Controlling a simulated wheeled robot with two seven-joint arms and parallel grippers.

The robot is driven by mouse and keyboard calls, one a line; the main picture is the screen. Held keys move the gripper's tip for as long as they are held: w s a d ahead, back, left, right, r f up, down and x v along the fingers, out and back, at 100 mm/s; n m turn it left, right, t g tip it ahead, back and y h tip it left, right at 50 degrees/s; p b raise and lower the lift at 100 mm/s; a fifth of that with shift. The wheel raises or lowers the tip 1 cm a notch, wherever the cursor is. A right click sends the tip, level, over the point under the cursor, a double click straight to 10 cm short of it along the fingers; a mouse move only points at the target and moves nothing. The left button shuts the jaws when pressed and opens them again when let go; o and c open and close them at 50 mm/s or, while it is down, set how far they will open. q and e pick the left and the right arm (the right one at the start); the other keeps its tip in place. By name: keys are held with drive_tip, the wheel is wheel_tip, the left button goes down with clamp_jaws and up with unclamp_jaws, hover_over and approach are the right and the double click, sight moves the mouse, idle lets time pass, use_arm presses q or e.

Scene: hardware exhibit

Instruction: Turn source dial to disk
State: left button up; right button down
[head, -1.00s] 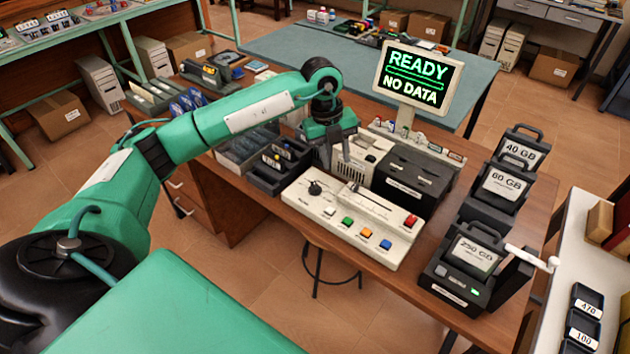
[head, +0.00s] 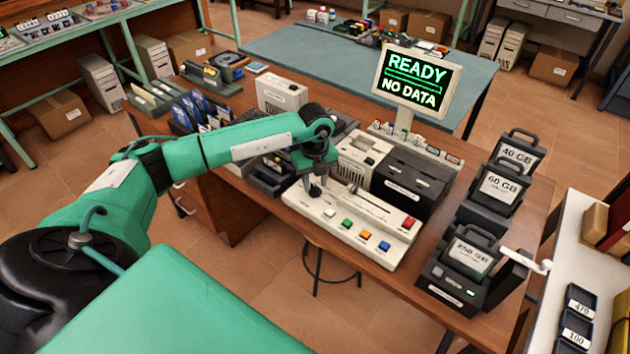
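The cream control panel (head: 345,226) lies on the wooden bench. Its black source dial (head: 315,191) is at the panel's left end, partly hidden by my gripper. My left gripper (head: 316,183) points down right at the dial, with its fingertips about at the knob. Whether the fingers touch or grip it is too small to tell. The dial's pointer and labels cannot be read. My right gripper is not in view.
The panel also has a slider and several coloured buttons, including a red one (head: 408,222). A black box (head: 411,181) and a cream unit (head: 358,156) stand close behind it. Drives labelled 40, 60 and 250 GB (head: 470,255) stand to the right.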

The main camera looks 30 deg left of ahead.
use_arm(q)
drive_tip(key=shift+f, duration=0.65)
clamp_jaws()
